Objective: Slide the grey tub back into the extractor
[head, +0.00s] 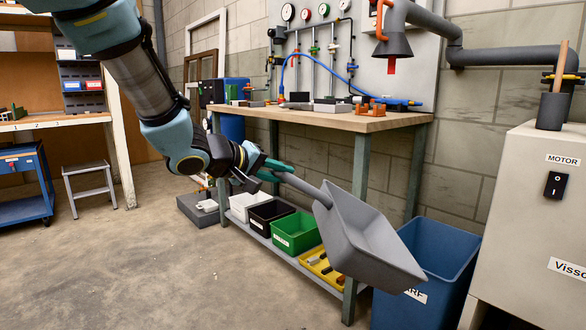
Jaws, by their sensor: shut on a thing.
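The grey tub (352,235) is an open, scoop-shaped box with a straight grey handle. It hangs tilted in the air, its open side toward the right and its front lip low, in front of the workbench's right end. My gripper (279,172) has teal fingers shut on the handle's far end, left of the tub. A light grey cabinet (545,225) at the right edge, marked MOTOR, with a black switch, looks like the extractor. It is cut off by the frame, and no opening for the tub shows on its visible part.
A blue bin (428,265) stands on the floor behind the tub's right side, before the cabinet. The workbench (360,120) carries tools. Its lower shelf holds a green crate (294,232) and a yellow tray (318,262).

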